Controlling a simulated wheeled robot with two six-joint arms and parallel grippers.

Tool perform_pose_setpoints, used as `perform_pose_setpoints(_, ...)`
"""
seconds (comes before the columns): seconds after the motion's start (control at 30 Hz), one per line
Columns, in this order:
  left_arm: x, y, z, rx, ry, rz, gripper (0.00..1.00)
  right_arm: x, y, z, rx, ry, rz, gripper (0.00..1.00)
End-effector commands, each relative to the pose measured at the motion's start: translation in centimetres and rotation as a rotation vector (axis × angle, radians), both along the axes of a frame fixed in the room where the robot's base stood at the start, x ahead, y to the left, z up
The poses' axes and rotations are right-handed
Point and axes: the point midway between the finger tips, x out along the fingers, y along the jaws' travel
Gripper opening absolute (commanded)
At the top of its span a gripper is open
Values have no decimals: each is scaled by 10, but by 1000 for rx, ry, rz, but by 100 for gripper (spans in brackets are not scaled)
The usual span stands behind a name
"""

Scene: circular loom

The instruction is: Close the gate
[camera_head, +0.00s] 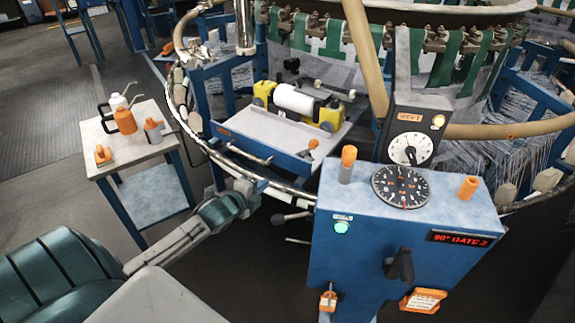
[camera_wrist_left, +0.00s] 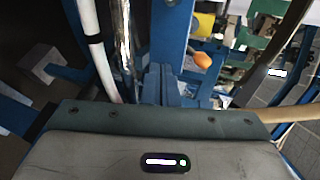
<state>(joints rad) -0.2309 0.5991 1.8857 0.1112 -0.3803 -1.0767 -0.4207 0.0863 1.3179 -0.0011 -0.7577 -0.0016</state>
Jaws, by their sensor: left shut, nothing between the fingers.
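A curved metal rail (camera_head: 199,141) with pale blocks runs around the left front of the loom and ends near the blue control box (camera_head: 330,240). It looks like part of the gate, but I cannot tell where the gate's edge is or how far it stands open. My left gripper (camera_head: 258,190) is beside the rail's lower front part, left of the control box. Its fingers (camera_wrist_left: 161,84) are shut and empty in the left wrist view, close to a shiny metal bar (camera_wrist_left: 126,45). I cannot tell whether they touch it. My right gripper is out of view.
The control box has a dial, a green light and a red display (camera_head: 465,239) reading about 90° and GATE 2. A blue tray (camera_head: 250,145) with a white roll (camera_head: 295,99) lies behind the rail.

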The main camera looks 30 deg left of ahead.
Motion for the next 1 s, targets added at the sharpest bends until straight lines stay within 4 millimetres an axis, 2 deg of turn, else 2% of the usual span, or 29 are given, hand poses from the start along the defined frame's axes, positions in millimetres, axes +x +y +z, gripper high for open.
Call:
perform_pose_setpoints(0.47,86,-1,-26,-6,-3,1,0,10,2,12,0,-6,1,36)
perform_pose_setpoints(0.6,106,-1,-25,-2,-3,0,0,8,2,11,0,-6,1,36)
perform_pose_setpoints(0.8,122,-1,-25,-1,-2,-2,0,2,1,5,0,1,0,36)
perform_pose_setpoints(1.0,124,-1,-26,-2,-1,-2,0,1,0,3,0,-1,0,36)
